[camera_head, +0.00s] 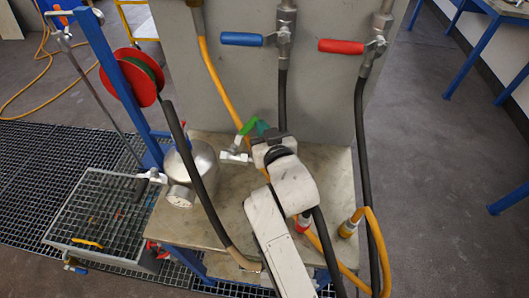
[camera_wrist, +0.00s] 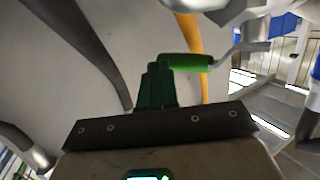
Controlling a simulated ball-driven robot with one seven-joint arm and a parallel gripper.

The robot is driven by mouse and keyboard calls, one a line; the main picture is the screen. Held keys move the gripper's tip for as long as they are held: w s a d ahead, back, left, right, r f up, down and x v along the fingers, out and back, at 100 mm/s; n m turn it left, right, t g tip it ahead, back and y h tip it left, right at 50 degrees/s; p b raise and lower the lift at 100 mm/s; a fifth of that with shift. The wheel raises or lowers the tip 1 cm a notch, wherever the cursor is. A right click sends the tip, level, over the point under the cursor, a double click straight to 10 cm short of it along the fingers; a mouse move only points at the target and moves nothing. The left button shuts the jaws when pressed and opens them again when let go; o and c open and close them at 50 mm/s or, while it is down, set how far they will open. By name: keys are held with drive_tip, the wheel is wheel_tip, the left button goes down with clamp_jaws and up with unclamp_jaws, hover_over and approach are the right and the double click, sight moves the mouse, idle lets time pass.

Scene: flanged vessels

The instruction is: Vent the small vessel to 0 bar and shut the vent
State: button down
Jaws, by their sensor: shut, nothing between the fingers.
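The small vessel (camera_head: 202,165) is a rounded silver tank standing on the worktop, at the left in the head view. A round pressure gauge (camera_head: 178,196) sits on its front; I cannot read it. A green lever handle (camera_head: 246,128), likely the vent's, is to the right of the vessel, above a pale valve piece (camera_head: 235,157). It also shows in the wrist view (camera_wrist: 187,62), with a metal stem at its right end. My gripper (camera_head: 263,128) is shut and empty. Its dark green fingers (camera_wrist: 155,82) are at the lever's free end; I cannot tell whether they touch it.
A blue-handled valve (camera_head: 242,39) and a red-handled valve (camera_head: 341,47) are on the upright panel (camera_head: 215,90). Black and yellow hoses hang around the worktop (camera_head: 235,205). A red hose reel (camera_head: 128,77) and a grating tray (camera_head: 100,215) are at the left.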

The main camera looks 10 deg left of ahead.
drive_tip(key=shift+w+a+b, duration=1.2)
drive_tip(key=shift+a+b, duration=0.1)
drive_tip(key=shift+b, duration=0.15)
